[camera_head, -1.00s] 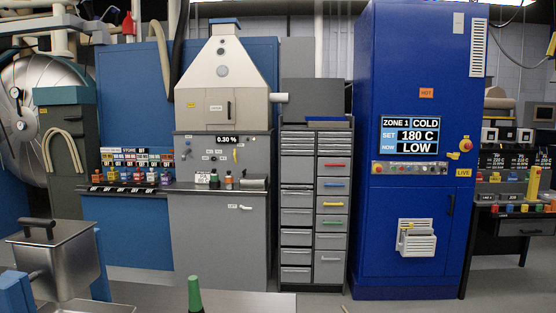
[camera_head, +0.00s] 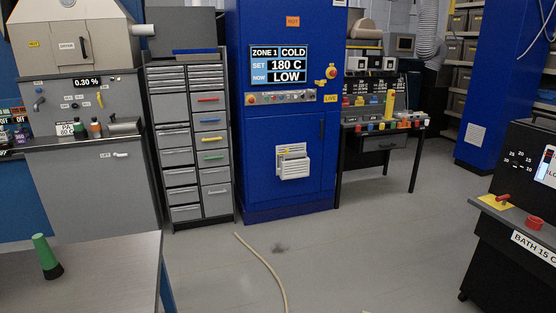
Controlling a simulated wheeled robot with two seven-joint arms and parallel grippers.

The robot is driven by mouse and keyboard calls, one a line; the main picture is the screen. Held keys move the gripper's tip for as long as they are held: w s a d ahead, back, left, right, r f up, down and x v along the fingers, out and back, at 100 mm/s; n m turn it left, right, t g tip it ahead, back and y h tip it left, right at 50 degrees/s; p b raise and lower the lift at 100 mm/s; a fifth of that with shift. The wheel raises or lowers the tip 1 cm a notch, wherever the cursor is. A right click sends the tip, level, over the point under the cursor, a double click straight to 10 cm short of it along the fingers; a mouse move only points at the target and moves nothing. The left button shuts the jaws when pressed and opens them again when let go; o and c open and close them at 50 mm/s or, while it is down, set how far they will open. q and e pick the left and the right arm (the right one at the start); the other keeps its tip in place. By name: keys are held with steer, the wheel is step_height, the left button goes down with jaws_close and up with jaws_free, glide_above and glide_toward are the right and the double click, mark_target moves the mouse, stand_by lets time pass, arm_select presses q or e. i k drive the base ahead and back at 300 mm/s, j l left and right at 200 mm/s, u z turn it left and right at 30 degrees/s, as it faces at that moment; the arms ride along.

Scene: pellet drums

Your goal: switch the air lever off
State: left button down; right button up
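No label reading air is legible, so I cannot tell for sure which control is the air lever. A red-handled lever (camera_head: 503,197) sits on a yellow plate on the ledge of a black machine (camera_head: 505,245) at the right. A red round knob (camera_head: 534,222) is beside it. A small yellow handle (camera_head: 99,98) is on the grey hopper cabinet (camera_head: 95,180) at the left. A yellow and red switch (camera_head: 331,72) is on the blue cabinet (camera_head: 285,130). Neither of my grippers is in view.
A hose or cable (camera_head: 262,262) lies on the grey floor. A table (camera_head: 110,270) with a green-topped bottle (camera_head: 46,256) stands front left. A drawer unit (camera_head: 190,150) and a bench (camera_head: 385,130) flank the blue cabinet. The middle floor is open.

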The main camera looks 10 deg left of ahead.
mark_target(101, 103)
steer(key=i+l+u, duration=0.15)
steer(key=i+l, duration=0.25)
steer(key=i+l+u, duration=0.1)
steer(key=i+l, duration=0.3)
steer(key=l, duration=0.2)
steer(key=i+u, duration=0.3)
steer(key=i, duration=0.3)
steer(key=i+l+u, duration=0.3)
steer(key=i, duration=0.3)
steer(key=i+u, duration=0.25)
steer(key=i, duration=0.45)
steer(key=i+u, duration=0.25)
steer(key=i, duration=0.4)
steer(key=i+l+u, duration=0.25)
steer(key=i, duration=0.45)
steer(key=i+j+u, duration=0.2)
steer(key=i+u, duration=1.1)
steer(key=i+j, duration=0.1)
steer(key=i, duration=0.35)
steer(key=i+j, duration=0.1)
steer(key=i, duration=0.3)
steer(key=i+j+z, duration=0.1)
steer(key=i+z, duration=0.3)
steer(key=i+j+z, duration=0.15)
steer(key=z, duration=0.3)
steer(key=i+j+z, duration=0.25)
steer(key=z, duration=0.15)
steer(key=i+j+z, duration=0.2)
steer(key=j+z, duration=0.25)
